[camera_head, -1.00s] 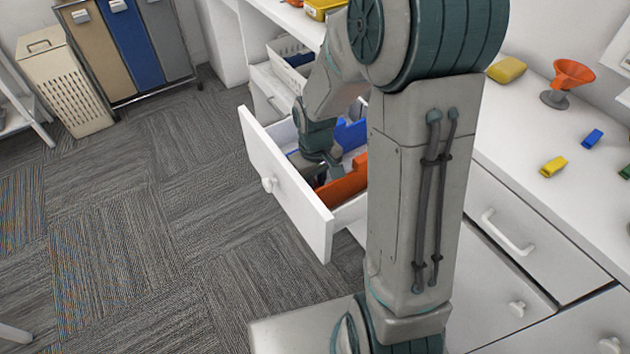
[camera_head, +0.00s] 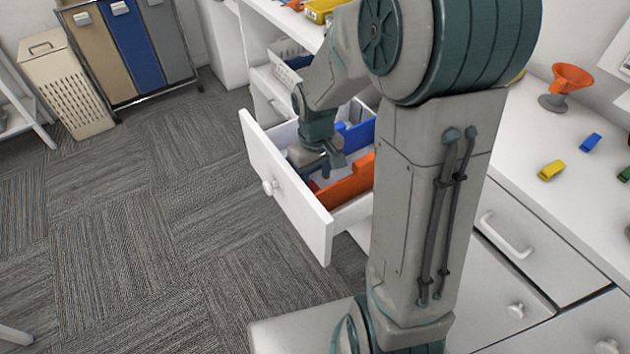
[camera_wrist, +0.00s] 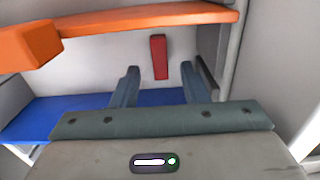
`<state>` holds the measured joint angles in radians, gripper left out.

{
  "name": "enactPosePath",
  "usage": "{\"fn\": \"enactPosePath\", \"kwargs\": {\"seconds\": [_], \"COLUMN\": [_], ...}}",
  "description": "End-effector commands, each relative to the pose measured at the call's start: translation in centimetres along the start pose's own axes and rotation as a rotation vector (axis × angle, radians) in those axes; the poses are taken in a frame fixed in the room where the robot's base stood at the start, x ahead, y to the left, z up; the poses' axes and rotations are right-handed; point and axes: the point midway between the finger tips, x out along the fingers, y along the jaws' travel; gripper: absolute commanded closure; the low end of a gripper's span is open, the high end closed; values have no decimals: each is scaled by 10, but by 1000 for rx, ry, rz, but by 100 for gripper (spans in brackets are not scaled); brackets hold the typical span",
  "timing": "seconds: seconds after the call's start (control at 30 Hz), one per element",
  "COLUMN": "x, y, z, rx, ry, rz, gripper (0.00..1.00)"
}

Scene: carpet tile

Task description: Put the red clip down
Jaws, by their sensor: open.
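The red clip (camera_wrist: 158,56) lies on the white floor of the open drawer (camera_head: 285,190), between an orange bin (camera_wrist: 150,18) and a blue bin (camera_wrist: 45,118). My gripper (camera_wrist: 158,84) is open and empty, its two fingers spread apart in the wrist view. The orange bin (camera_head: 350,182) and blue bin (camera_head: 357,136) also show there.
The drawer stands pulled out, with its front panel and walls around my gripper. The white counter on the right bears an orange funnel (camera_head: 570,82), a yellow clip (camera_head: 552,169) and a blue clip (camera_head: 590,142). A laundry hamper (camera_head: 65,85) stands far left. The carpet in front is clear.

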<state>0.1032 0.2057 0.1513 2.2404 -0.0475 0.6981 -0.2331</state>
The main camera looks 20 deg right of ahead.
Motion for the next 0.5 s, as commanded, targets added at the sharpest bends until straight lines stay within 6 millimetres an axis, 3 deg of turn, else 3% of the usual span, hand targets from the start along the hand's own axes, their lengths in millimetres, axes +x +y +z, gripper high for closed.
{"fn": "enactPosePath", "kwargs": {"seconds": [0.03,0.2,0.5], "x": [-16,-51,-83], "y": [1,0,0], "z": [-1,-1,2], "rx": [1,0,4], "ry": [7,5,4], "rz": [3,2,2], "gripper": [60,60,60]}}
